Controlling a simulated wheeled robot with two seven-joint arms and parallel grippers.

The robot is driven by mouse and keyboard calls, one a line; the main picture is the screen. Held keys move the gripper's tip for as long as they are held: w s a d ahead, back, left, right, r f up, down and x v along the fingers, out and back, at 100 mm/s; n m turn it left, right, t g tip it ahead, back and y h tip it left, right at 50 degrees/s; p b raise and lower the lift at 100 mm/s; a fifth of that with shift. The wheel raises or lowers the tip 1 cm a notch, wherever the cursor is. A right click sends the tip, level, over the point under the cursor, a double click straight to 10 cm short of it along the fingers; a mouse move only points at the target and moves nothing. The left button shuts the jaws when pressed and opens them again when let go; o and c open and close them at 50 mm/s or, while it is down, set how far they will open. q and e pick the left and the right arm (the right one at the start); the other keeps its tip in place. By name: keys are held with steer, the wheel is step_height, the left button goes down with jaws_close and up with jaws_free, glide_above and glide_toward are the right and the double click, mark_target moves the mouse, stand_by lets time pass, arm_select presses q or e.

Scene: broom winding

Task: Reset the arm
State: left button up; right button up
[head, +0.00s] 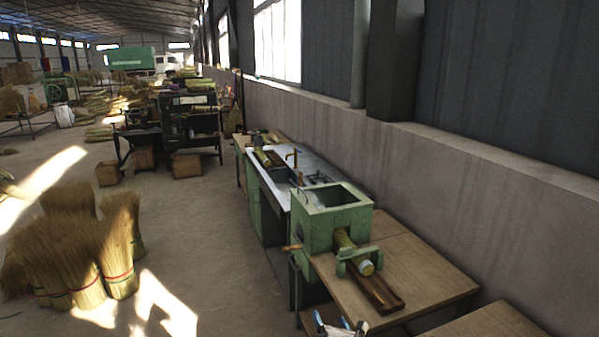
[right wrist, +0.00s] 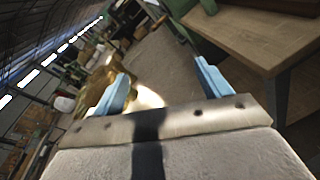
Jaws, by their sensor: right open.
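My right gripper (head: 340,322) shows at the bottom edge of the head view, in front of the wooden table's near left corner. In the right wrist view its two blue fingers (right wrist: 160,85) stand wide apart with nothing between them. The right arm behind the gripper is cut off by the frame's lower edge. My left gripper and left arm are not in the head view.
A green winding machine (head: 318,228) with a roller sits on the wooden table (head: 425,262) close ahead of my gripper. The table also shows at the right of the right wrist view (right wrist: 262,42). Broom bundles (head: 75,255) stand on the floor at left. Floor between is clear.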

steer(key=s+d+f+m+g+h+b, duration=0.1)
steer(key=s+d+f+m+g+b, duration=0.15)
steer(key=s+f+m, duration=0.65)
steer(key=s+d+f+m+g+h+b, duration=0.1)
steer(key=s+f+m+g+h, duration=0.2)
steer(key=f, duration=1)
steer(key=s+d+f+m+g+b, duration=0.1)
steer(key=s+d+f+m+g, duration=0.1)
steer(key=s+f+m, duration=0.75)
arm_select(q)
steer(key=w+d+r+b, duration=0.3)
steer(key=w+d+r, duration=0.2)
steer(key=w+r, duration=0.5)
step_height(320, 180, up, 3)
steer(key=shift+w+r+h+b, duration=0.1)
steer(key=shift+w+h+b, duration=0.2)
arm_select(e)
steer(key=s+d+f+m+g, duration=0.1)
steer(key=s+f+m+g, duration=0.2)
steer(key=s+f, duration=0.7)
steer(key=s+d+f+m+g+y, duration=0.1)
steer(key=s+f+m+g, duration=0.3)
steer(key=s+f, duration=0.6)
steer(key=s+d+m, duration=0.1)
steer(key=s+m, duration=0.1)
steer(key=s, duration=0.6)
steer(key=shift+d, duration=0.15)
